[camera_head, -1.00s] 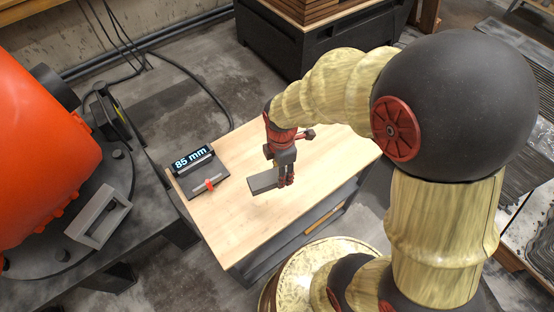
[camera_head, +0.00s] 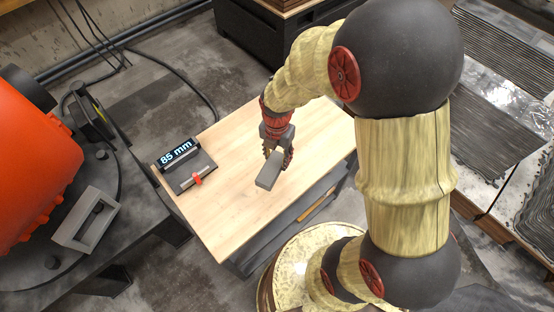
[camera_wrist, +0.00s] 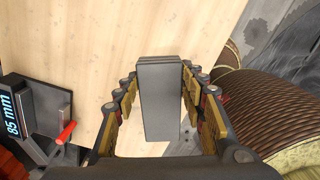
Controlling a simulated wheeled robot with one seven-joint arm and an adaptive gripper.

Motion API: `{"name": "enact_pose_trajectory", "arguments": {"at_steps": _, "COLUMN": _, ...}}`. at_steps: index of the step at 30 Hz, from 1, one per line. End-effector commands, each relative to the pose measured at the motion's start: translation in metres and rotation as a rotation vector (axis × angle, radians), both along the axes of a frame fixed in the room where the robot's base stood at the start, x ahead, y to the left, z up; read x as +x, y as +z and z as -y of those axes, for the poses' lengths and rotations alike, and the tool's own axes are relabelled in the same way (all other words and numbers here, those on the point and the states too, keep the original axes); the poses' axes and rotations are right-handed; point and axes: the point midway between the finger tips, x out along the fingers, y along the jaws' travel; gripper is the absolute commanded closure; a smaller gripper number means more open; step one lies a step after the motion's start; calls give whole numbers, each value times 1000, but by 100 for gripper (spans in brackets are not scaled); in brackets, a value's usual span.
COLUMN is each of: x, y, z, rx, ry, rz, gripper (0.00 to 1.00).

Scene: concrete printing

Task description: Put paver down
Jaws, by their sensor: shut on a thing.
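The paver (camera_head: 269,171) is a grey rectangular block. It also shows in the wrist view (camera_wrist: 160,100), upright in the picture between the fingers. My gripper (camera_head: 275,158) is shut on it, with a finger on each side of the paver.
A black device with an "85 mm" display (camera_head: 177,152) and a red lever (camera_head: 197,179) lies on the table's left. An orange drum (camera_head: 35,160) and a grey frame (camera_head: 88,220) stand further left. The table's middle and front are clear.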

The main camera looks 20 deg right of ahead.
Motion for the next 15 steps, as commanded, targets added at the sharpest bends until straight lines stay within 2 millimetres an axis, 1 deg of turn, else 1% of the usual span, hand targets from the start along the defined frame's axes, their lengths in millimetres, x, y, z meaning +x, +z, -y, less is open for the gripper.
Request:
{"name": "enact_pose_trajectory", "arguments": {"at_steps": 1, "x": 5, "y": -14, "z": 3, "rx": 0, "ry": -1, "rz": -6, "gripper": 100}}
{"name": "enact_pose_trajectory", "arguments": {"at_steps": 6, "x": 23, "y": -37, "z": 12, "rx": 0, "ry": -1, "rz": -4, "gripper": 100}}
{"name": "enact_pose_trajectory", "arguments": {"at_steps": 9, "x": 29, "y": -43, "z": 15, "rx": 0, "ry": 0, "rz": -3, "gripper": 100}}
{"name": "enact_pose_trajectory", "arguments": {"at_steps": 15, "x": 35, "y": -51, "z": 18, "rx": 0, "ry": 0, "rz": -3, "gripper": 100}}
